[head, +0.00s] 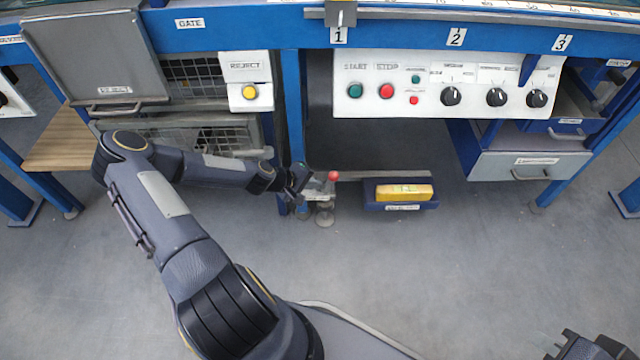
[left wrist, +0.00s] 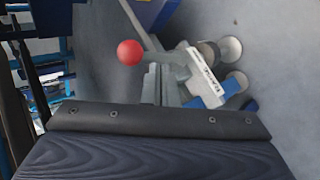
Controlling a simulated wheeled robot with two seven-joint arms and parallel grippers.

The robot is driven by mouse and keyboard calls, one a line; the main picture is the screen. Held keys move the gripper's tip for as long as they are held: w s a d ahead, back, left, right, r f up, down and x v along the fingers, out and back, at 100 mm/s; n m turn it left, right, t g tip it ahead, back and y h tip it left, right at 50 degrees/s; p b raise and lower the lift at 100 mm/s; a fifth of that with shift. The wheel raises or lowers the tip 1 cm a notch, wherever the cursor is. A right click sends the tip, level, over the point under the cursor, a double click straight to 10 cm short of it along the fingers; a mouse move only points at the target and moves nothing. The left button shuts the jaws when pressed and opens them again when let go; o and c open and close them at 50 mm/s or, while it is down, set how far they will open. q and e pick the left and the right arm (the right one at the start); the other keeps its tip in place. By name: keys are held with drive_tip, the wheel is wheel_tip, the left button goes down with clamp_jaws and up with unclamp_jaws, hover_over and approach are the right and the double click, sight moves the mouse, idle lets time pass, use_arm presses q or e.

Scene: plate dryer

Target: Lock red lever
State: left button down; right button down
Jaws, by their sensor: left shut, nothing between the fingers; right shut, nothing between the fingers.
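The red lever (head: 333,176) has a red ball knob and sits low by the blue leg of the machine frame, above a metal foot on the floor. In the left wrist view its red knob (left wrist: 130,52) stands on a grey arm beside a white labelled bracket (left wrist: 206,79). My left gripper (head: 297,184) is shut and empty just left of the knob; contact cannot be made out. The left wrist view shows the knob apart from the dark gripper body below it. My right gripper (head: 590,345) is at the bottom right corner, shut and empty, far from the lever.
A blue tray (head: 402,207) with a yellow block (head: 404,192) is right of the lever. The control panel (head: 445,84) with buttons and knobs is above. A wire-fronted reject bin (head: 205,140) is at left. The floor (head: 460,270) in front is clear.

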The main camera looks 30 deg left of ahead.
use_arm(q)
drive_tip(key=shift+w+d+r, duration=0.1)
drive_tip(key=shift+w+d, duration=0.2)
drive_tip(key=shift+w, duration=0.2)
drive_tip(key=shift+w+d+r, duration=0.1)
drive_tip(key=shift+w+d, duration=0.2)
drive_tip(key=shift+w, duration=0.2)
use_arm(e)
drive_tip(key=shift+f, duration=0.4)
